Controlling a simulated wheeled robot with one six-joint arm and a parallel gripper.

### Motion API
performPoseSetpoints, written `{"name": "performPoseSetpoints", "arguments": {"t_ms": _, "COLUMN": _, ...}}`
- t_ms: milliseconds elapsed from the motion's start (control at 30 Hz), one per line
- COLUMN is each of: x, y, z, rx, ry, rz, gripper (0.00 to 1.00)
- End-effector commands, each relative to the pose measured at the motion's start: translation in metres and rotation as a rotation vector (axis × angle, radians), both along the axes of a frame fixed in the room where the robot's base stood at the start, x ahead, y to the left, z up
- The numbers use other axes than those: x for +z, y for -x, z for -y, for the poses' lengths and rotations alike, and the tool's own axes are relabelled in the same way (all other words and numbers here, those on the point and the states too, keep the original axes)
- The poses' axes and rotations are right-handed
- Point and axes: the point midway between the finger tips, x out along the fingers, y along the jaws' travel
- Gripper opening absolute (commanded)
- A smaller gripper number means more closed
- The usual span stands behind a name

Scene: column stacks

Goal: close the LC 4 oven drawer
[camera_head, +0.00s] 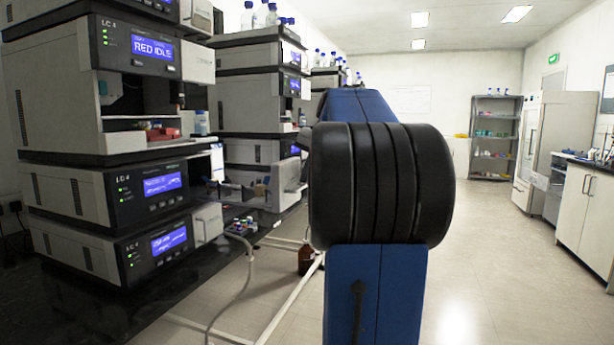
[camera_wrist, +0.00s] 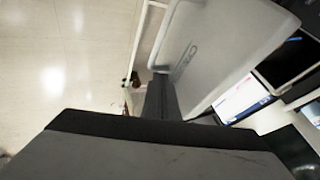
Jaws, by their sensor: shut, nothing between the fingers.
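Units labelled LC 4 (camera_head: 160,185) stand stacked at the left in the head view, with lit blue displays. I cannot tell surely which front is the oven drawer. A pale panel (camera_head: 207,222) sits right of the lowest unit's display. In the wrist view a large light-grey panel (camera_wrist: 232,45) with a pale rail along its left edge fills the upper right; I cannot tell which unit it belongs to. My gripper (camera_wrist: 160,82) is shut and empty, a dark shape close beside that panel's lower left edge. Contact is unclear. My arm hides the gripper in the head view.
A second instrument stack (camera_head: 250,100) stands behind, with a grey box (camera_head: 287,178) sticking out low on it. Open floor (camera_head: 480,260) spreads right, with cabinets (camera_head: 587,205) beyond.

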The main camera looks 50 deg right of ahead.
Motion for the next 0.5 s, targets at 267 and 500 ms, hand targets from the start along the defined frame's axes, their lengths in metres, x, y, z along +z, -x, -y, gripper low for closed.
{"name": "performPoseSetpoints", "arguments": {"t_ms": 267, "x": -0.001, "y": -0.022, "z": -0.010, "rx": 0.004, "ry": -0.001, "rz": -0.001, "gripper": 0.00}}
{"name": "performPoseSetpoints", "arguments": {"t_ms": 500, "x": -0.001, "y": -0.074, "z": -0.032, "rx": 0.007, "ry": -0.001, "rz": -0.001, "gripper": 0.00}}
